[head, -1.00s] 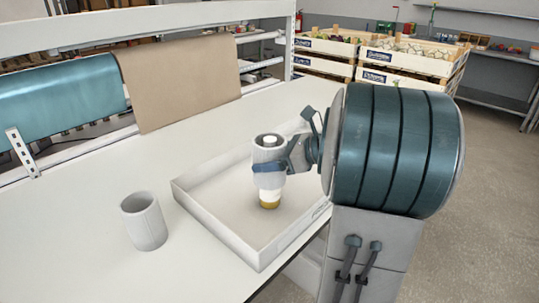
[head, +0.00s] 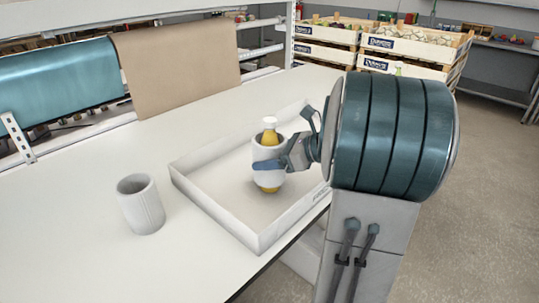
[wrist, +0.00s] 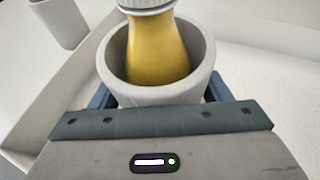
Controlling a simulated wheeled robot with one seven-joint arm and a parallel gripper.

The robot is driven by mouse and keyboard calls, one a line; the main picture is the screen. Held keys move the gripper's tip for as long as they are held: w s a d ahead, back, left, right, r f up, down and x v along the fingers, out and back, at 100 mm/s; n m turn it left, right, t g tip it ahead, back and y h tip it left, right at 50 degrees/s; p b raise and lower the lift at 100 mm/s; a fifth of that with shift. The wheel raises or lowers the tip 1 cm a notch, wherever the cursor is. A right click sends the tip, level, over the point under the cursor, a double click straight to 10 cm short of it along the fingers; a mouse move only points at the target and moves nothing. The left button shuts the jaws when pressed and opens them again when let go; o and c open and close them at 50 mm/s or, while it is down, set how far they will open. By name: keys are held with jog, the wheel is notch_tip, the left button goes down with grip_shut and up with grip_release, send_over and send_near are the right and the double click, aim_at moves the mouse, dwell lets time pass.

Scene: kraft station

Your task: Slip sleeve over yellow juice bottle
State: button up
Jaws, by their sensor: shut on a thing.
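The yellow juice bottle (head: 270,134) with a white cap stands upright in the shallow white tray. A white-grey sleeve (head: 268,155) is around the bottle's middle. The bottle's neck and cap show above the sleeve, and a yellow strip of its base shows below. My gripper (head: 270,166) is shut on the sleeve from the right. In the wrist view the yellow bottle (wrist: 158,50) rises through the sleeve's open top (wrist: 112,62), and the gripper's blue fingers flank the sleeve. The bottle's lower part is hidden there.
A second white-grey sleeve (head: 141,204) stands on the white table (head: 100,185), left of the tray. The low-walled tray (head: 222,218) surrounds the bottle. A paper roll rack (head: 62,88) lies at the back left. Wooden produce crates (head: 410,45) stand behind.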

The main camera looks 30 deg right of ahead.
jog(key=o, duration=0.7)
jog(key=shift+o, duration=0.2)
jog(key=v, duration=1.4)
